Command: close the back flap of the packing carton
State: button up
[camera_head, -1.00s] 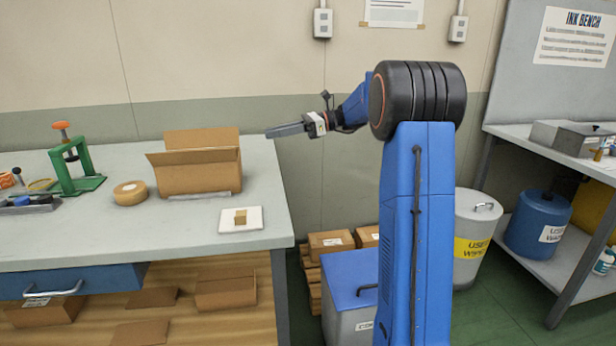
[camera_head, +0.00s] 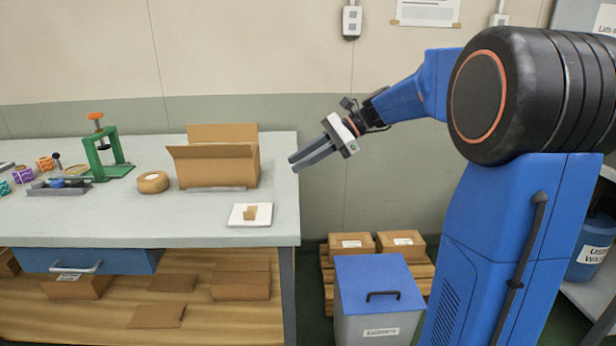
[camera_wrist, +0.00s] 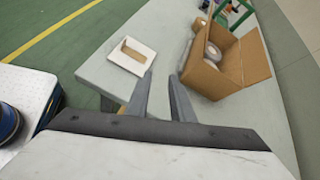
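The packing carton (camera_head: 220,173) stands open on the grey bench. Its back flap (camera_head: 224,133) stands up along the far side, and a front flap (camera_head: 212,151) sticks out toward the near side. In the wrist view the carton (camera_wrist: 213,83) shows roll-like items inside, and the back flap (camera_wrist: 257,58) leans up and outward on the right. My gripper (camera_head: 292,161) is in the air right of the carton, by the bench's right end, touching nothing. In the wrist view its fingers (camera_wrist: 162,76) are apart and empty.
A blue-lidded bin (camera_head: 378,283) and boxes on a pallet stand right of the bench. The wall is behind.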

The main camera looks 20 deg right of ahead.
jog(key=s+a+f+n+h, duration=0.1)
jog(key=s+f+n, duration=0.1)
jog(key=s, duration=0.3)
jog(key=shift+s+a+h, duration=0.25)
jog(key=shift+s+h, duration=0.15)
